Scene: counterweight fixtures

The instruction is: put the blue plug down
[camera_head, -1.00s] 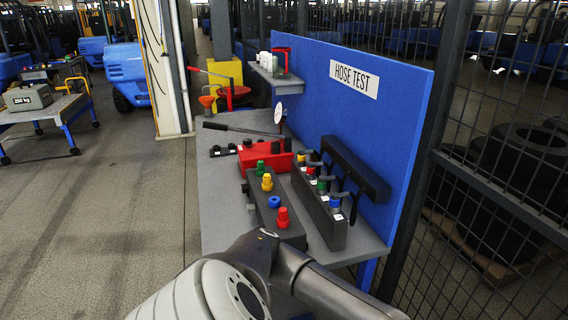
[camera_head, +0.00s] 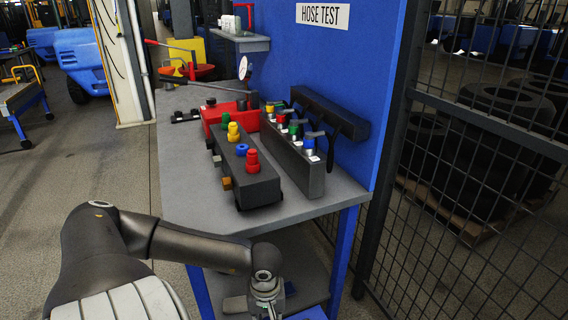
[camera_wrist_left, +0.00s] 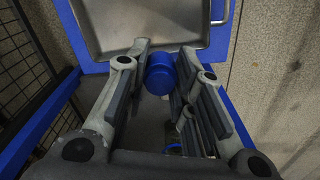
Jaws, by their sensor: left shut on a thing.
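The blue plug (camera_wrist_left: 160,75) shows in the left wrist view as a short blue cylinder between the fingers of my left gripper (camera_wrist_left: 165,52), which is shut on it. In the head view my left gripper (camera_head: 267,300) is at the bottom edge, in front of the bench's near end and below its top; the plug cannot be made out there. A grey metal tray (camera_wrist_left: 112,42) with a raised rim lies beyond the fingertips in the wrist view. My right gripper is out of view.
The grey bench top (camera_head: 180,165) has free room left of the block. A blue panel (camera_head: 365,60) and a mesh fence (camera_head: 470,200) bound the right side. A lower shelf (camera_head: 310,285) shows under the bench.

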